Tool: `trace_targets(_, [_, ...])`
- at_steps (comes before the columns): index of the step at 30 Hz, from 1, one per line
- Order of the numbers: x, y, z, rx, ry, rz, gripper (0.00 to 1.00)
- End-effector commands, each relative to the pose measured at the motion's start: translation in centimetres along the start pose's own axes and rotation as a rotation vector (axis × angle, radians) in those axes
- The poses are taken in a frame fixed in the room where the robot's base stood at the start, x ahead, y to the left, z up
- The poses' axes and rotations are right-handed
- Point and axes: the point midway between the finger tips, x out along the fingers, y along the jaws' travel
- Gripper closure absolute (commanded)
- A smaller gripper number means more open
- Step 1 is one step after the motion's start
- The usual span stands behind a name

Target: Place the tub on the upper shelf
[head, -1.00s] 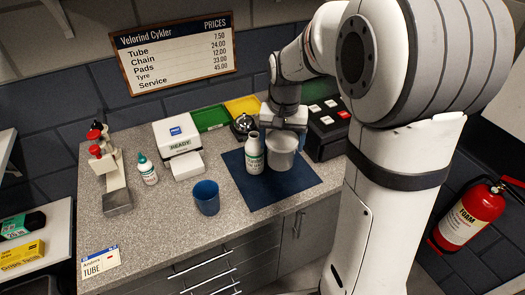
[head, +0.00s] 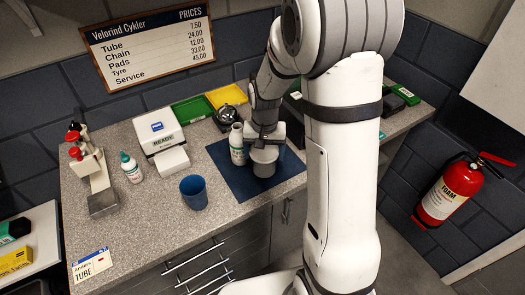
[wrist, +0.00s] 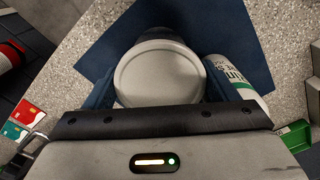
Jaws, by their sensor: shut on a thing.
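The tub (head: 264,161) is a round light-grey pot, near the front right of the dark blue mat (head: 232,181) on the bench. My gripper (head: 264,144) is shut on it from behind. In the wrist view, the tub's pale round face (wrist: 160,76) fills the space between my two dark blue fingers (wrist: 158,96). I cannot tell whether the tub touches the mat or hangs just above it. A white bottle (head: 237,148) stands right beside the tub, at its left. I cannot make out which surface is the upper shelf.
A blue cup (head: 194,193) stands left of the mat. Behind are a white READY box (head: 162,131), green tray (head: 193,111) and yellow tray (head: 227,96). A white shelf (head: 42,222) with boxes is at far left. My arm hides the bench's right part.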

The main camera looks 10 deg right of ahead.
Motion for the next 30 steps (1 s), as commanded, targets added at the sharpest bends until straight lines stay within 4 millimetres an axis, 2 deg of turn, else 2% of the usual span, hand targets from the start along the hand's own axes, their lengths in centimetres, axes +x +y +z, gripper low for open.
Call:
trace_targets(6, [0.4,0.0,0.0,-0.001,0.000,0.000,0.44])
trace_targets(7, [0.4,0.0,0.0,-0.001,0.000,0.000,0.20])
trace_targets(14, [0.2,-0.1,0.0,-0.001,0.000,0.000,0.01])
trace_targets(23, [-0.1,-0.1,0.0,-0.002,0.000,0.000,0.00])
trace_targets(26, [-1.3,-0.1,0.0,-0.002,0.001,0.000,0.00])
trace_targets(30, [-4.1,-0.1,0.0,-0.003,0.002,0.000,0.00])
